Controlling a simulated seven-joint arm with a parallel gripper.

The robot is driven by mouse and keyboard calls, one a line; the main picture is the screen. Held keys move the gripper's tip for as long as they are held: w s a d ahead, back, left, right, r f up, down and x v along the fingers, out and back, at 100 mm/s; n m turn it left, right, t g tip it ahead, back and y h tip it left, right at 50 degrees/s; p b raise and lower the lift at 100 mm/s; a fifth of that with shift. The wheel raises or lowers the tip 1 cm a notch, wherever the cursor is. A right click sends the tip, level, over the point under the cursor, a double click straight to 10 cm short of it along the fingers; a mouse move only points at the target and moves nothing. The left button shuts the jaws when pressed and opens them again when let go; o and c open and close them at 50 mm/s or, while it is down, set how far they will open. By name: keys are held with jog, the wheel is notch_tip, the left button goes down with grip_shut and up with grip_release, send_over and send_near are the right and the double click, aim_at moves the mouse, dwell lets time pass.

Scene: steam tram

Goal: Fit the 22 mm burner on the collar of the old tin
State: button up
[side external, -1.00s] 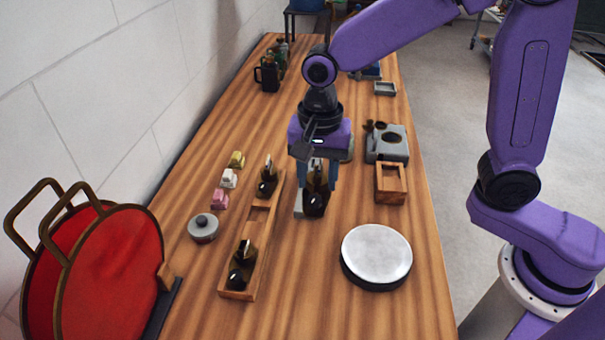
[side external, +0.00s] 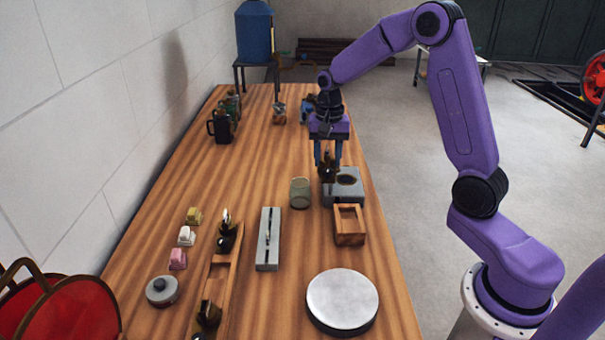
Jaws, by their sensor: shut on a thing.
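The block has a dark round opening (side external: 347,180) to the right of the burner. A greenish cylinder (side external: 300,193) stands just left of the block. I cannot make out for sure which thing is the old tin, and no collar is clear. Two more dark burners (side external: 227,236) (side external: 207,315) stand in a long wooden rack (side external: 219,272).
A slotted grey bar (side external: 268,252), an open wooden box (side external: 349,238) and a round pale-topped disc (side external: 342,300) lie nearer. Small coloured blocks (side external: 186,236) and a lidded grey pot (side external: 162,291) are left. Dark mugs (side external: 222,128) stand at the back left. The middle-left table is clear.

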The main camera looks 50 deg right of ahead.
jog(key=d+f, duration=0.5)
jog(key=d, duration=0.4)
jog(key=shift+s+f, duration=0.15)
jog(key=shift+f, duration=0.15)
jog(key=shift+f, duration=1.15)
dwell(2.6)
jog(key=o, duration=1.2)
notch_tip(320, 180, up, 18)
jog(key=shift+f, duration=0.25)
